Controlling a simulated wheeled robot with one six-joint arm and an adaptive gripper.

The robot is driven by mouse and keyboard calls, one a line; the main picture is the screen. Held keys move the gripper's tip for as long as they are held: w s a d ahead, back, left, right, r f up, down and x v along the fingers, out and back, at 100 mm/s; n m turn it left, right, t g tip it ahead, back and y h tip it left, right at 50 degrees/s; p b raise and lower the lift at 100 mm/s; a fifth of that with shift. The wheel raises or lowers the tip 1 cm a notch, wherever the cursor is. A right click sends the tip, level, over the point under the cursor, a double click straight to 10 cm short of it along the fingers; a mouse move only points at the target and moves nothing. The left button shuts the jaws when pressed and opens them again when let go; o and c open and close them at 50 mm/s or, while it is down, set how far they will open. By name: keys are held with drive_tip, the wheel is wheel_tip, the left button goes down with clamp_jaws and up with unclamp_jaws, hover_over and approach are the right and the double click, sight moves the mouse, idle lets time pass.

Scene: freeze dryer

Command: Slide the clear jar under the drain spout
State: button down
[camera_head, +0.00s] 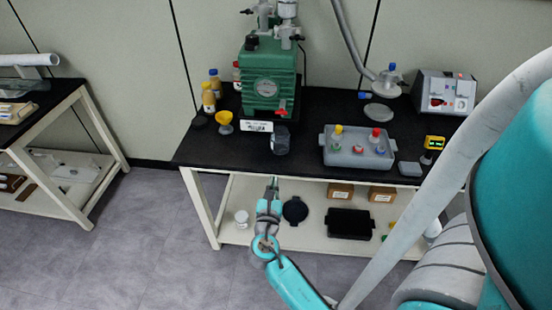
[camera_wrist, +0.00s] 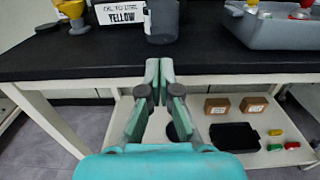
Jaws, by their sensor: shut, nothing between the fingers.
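The clear jar (camera_head: 280,140) looks dark grey and see-through. It stands upright near the front edge of the black bench top, in front of the green pump (camera_head: 268,75). In the wrist view the jar (camera_wrist: 161,22) is just beyond my fingertips and its top is cut off. A red valve handle (camera_head: 282,107), at the drain spout, is low on the pump's front, behind and above the jar; the spout's opening cannot be made out. My gripper (camera_head: 274,183) is shut and empty, in front of the bench edge and apart from the jar. It also shows in the wrist view (camera_wrist: 159,68).
A label sign (camera_head: 257,126) and a yellow funnel (camera_head: 225,122) stand left of the jar. A grey tray (camera_head: 335,159) with coloured-cap items is to its right. The bench's front edge (camera_wrist: 220,68) lies before my gripper. A lower shelf holds boxes and a black tray (camera_head: 350,222).

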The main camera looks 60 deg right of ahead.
sight(279, 149)
drive_tip(key=x, duration=1.3)
drive_tip(key=shift+d, duration=0.35)
drive_tip(key=shift+x, duration=1.1)
drive_tip(key=shift+a, duration=0.15)
